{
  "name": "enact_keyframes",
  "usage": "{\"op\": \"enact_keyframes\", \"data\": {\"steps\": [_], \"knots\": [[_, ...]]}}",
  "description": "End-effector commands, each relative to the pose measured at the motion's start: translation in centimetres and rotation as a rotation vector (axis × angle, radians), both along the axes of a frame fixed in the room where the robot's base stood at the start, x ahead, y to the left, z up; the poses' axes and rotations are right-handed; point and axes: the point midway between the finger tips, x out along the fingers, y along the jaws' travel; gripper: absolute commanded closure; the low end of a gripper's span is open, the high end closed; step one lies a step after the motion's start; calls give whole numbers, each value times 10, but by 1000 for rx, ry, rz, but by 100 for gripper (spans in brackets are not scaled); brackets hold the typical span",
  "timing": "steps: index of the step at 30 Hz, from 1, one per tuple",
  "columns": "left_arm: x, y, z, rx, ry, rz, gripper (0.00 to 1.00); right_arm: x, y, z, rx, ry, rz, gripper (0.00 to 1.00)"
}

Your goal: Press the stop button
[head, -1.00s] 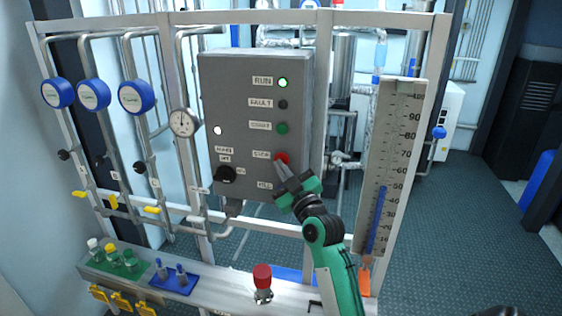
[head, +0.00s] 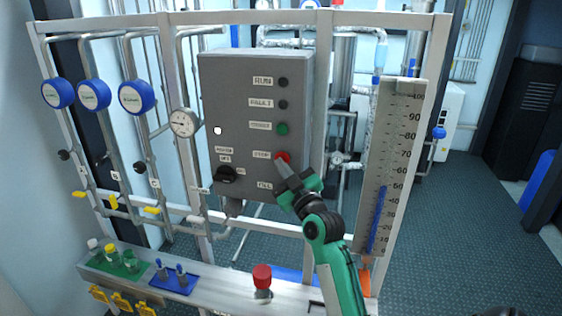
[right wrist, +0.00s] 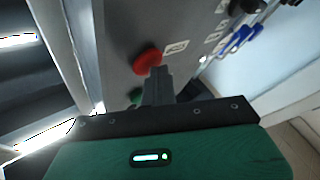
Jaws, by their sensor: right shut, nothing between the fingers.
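The grey control box (head: 240,120) hangs on the frame in the head view. Its red stop button (head: 284,157) is low on the right side, below the green start button (head: 282,128). The RUN lamp (head: 284,82) at the top is dark. My right gripper (head: 281,163) is shut and empty, its fingertips at the stop button. In the right wrist view the red button (right wrist: 147,61) shows right at the tips of the shut fingers (right wrist: 157,75); they appear to touch it. My left gripper is not in view.
A black rotary switch (head: 226,174) is on the box's lower left. A level scale (head: 388,160) stands to the right of my right arm. A red-capped valve (head: 262,280) rises from the front ledge below. Blue round gauges (head: 136,97) are at the left.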

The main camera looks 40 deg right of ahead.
Motion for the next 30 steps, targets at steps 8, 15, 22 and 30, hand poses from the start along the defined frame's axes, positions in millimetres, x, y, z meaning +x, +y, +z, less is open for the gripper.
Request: {"op": "enact_keyframes", "data": {"steps": [8, 15, 22, 30], "knots": [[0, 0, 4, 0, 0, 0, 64, -6, 8, 0, 0, 1, 0, 100], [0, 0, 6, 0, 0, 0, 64, -12, 14, 0, 1, 1, 0, 100], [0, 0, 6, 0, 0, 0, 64, -12, 14, -1, 1, 0, 0, 100], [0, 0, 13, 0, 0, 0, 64, -26, 31, 0, 1, 1, 1, 100]]}}
